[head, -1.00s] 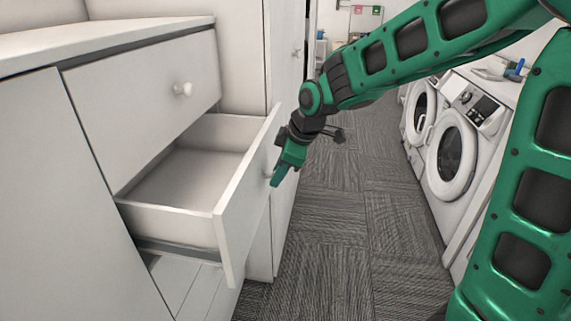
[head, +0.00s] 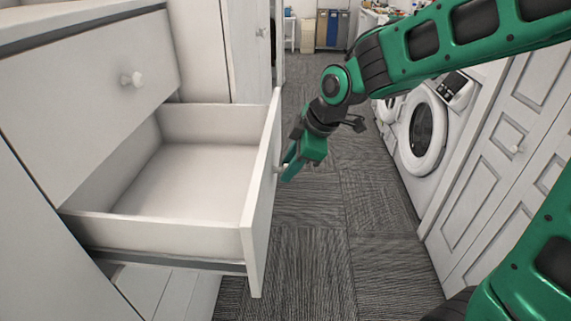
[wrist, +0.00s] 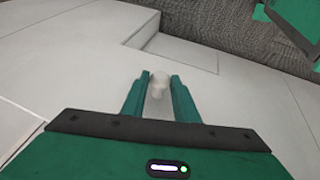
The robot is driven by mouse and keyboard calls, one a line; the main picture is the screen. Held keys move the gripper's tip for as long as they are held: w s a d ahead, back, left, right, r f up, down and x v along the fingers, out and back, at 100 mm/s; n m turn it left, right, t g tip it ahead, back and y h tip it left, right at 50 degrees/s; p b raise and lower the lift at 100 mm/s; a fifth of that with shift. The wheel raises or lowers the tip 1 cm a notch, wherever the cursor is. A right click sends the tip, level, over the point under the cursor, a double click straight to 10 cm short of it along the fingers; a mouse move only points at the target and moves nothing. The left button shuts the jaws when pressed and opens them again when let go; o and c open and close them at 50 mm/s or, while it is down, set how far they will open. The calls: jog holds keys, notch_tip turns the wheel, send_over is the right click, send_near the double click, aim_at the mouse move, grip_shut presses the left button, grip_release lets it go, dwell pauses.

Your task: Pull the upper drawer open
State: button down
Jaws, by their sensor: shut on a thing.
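The cabinet has a closed top drawer (head: 85,100) with a round white knob (head: 133,79). Directly below it, a second white drawer (head: 262,190) is pulled well out, and its inside (head: 190,175) looks empty. My gripper (head: 285,171) is at the outer face of this open lower drawer. In the wrist view, my two green fingers (wrist: 160,98) are shut on a pale knob (wrist: 160,76), one on each side. In the head view, that knob is mostly hidden by my fingers.
White washing machines (head: 423,130) and a panelled white cupboard (head: 510,150) line the right side. A tall white cabinet (head: 200,50) stands behind the drawers. The grey carpet aisle (head: 320,230) between is clear.

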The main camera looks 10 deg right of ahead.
jog(key=shift+w+d+r, duration=0.2)
jog(key=shift+w, duration=0.2)
jog(key=c, duration=1.4)
grip_release()
jog(key=shift+s+a+f, duration=0.1)
jog(key=shift+s, duration=0.05)
jog(key=v, duration=1)
jog(key=shift+r, duration=0.3)
jog(key=shift+s+d, duration=0.1)
jog(key=shift+d, duration=0.1)
